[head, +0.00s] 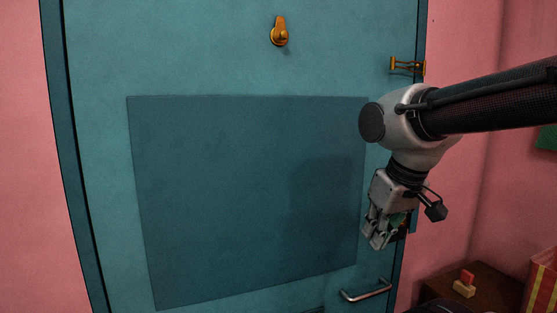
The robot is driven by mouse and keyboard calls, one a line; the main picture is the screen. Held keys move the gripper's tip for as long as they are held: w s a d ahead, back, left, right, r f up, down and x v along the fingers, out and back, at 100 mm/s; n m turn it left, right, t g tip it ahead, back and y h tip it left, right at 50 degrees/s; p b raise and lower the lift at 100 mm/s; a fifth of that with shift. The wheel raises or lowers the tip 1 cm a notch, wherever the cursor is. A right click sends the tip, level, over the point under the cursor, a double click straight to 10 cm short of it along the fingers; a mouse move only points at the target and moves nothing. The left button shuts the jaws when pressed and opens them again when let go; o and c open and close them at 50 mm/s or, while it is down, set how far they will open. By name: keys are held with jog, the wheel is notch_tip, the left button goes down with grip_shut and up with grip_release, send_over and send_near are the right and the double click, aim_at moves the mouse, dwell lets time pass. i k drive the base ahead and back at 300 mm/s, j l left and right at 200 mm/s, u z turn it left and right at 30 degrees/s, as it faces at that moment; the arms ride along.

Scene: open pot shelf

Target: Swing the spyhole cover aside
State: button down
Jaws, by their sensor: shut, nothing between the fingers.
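The spyhole cover (279,34) is a small brass piece high on the teal door (95,60). It hangs with its rounded part low and a narrow tab on top. Whether the hole behind it is covered cannot be made out for certain, but no opening shows. My gripper (374,243) is low and to the right of the cover, well apart from it, in front of the door's right edge. It points down, its fingers are shut, and it holds nothing.
A brass latch (407,67) sits at the door's upper right edge, near my arm. A metal door handle (366,291) is below my gripper. A brown cabinet (490,296) with small blocks (465,285) and a striped red-yellow box (543,285) stand at lower right.

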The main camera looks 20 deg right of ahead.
aim_at(281, 35)
jog(key=j+z, duration=0.15)
jog(key=z, duration=0.2)
jog(key=j+z, duration=0.15)
jog(key=z, duration=0.25)
jog(key=j+z, duration=0.2)
jog(key=z, duration=0.15)
jog(key=k+j, duration=0.1)
jog(key=k, duration=0.35)
jog(key=k+j, duration=0.1)
jog(key=k, duration=0.4)
